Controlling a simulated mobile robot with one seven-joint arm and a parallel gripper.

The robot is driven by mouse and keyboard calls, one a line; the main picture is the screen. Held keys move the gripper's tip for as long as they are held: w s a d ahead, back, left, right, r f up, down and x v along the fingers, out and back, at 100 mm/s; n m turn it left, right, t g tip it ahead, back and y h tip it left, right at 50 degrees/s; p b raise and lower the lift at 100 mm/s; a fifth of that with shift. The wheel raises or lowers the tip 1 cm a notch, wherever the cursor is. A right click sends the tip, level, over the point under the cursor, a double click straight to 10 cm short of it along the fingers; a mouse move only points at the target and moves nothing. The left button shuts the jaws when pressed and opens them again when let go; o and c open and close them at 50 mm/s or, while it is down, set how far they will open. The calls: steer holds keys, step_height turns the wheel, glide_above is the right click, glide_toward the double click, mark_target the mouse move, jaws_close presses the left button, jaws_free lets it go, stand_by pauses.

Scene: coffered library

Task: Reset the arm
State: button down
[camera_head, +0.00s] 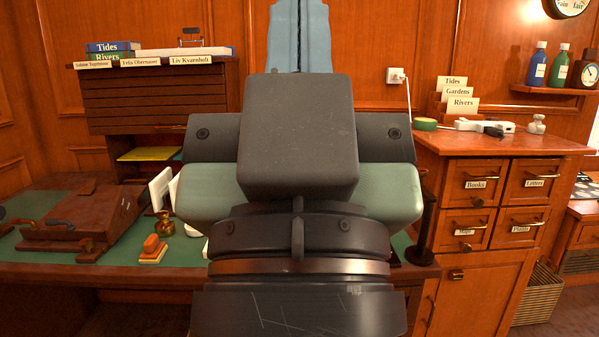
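My gripper (300,30) fills the middle of the head view, seen from behind on the end of my arm. Its pale blue fingers rise past the dark housing to the top edge of the picture. They lie side by side with only a thin seam between them, and nothing shows held. The very tips are at or beyond the top edge. My wrist and hand hide the middle of the desk behind them.
A green-topped desk (38,203) holds a brown writing box (85,222), a stamp (153,247) and a brass pot (164,223). A drawer cabinet (150,105) stands behind. Right is a wooden cabinet (500,150) with labelled drawers. Bottles (539,66) stand on a wall shelf.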

step_height(320, 180, up, 32)
steer(key=p, duration=2.9)
steer(key=shift+f, duration=0.2)
